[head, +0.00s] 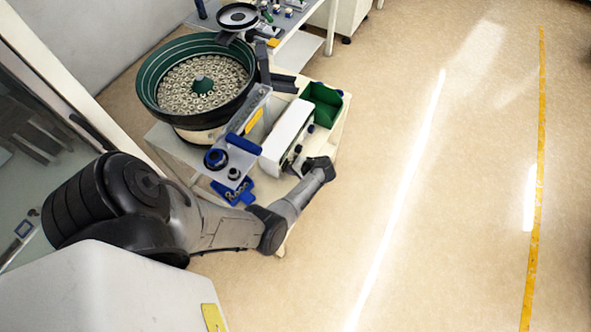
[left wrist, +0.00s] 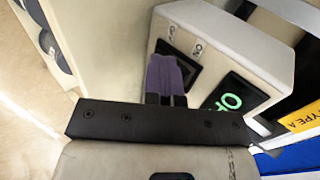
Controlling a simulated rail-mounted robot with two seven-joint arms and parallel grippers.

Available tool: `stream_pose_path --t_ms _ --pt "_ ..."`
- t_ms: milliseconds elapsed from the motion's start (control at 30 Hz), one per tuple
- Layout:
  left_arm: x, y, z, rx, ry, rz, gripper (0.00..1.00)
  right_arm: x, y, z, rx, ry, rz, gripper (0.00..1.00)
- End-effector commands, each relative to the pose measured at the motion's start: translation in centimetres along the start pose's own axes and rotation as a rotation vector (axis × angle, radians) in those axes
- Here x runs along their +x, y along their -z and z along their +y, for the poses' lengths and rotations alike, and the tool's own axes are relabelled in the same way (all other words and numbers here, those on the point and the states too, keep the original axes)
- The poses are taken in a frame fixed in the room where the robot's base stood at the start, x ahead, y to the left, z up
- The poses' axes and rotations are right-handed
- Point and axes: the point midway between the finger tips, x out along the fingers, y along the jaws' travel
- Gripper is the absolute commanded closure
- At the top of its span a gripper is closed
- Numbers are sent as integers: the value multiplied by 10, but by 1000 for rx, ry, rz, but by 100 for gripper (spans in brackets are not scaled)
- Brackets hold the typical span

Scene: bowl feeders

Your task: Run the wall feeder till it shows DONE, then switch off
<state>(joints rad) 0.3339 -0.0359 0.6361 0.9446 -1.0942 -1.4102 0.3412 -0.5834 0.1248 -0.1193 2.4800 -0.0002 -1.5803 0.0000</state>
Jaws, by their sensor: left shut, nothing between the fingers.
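A large bowl feeder (head: 150,85) with a green-rimmed bowl full of small ring-like parts stands on a cart beside the wall. A white control box (head: 287,135) stands at its right. My left gripper (head: 305,168) is at the box's front. In the left wrist view its shut, empty purple-grey fingers (left wrist: 166,76) are in front of a cream box (left wrist: 235,48) with a dark switch beneath "ON" lettering. They partly cover the switch; I cannot tell whether they touch it. My right gripper is out of view.
A green bin (head: 322,104) sits behind the control box. A blue handle (head: 243,144) and dark knobs are on the plate to its left. A second, smaller bowl (head: 238,16) stands on a bench behind. The floor to the right is clear.

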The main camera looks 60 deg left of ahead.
Motion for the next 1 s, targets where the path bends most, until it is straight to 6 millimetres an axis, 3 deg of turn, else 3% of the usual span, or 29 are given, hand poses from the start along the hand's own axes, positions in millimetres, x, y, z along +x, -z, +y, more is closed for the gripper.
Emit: stream_pose_path --t_ms 500,1000 --pt "-10 1 -14 -2 3 1 100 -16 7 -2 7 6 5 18" --pt "-16 1 -12 -3 2 1 100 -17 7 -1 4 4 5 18"
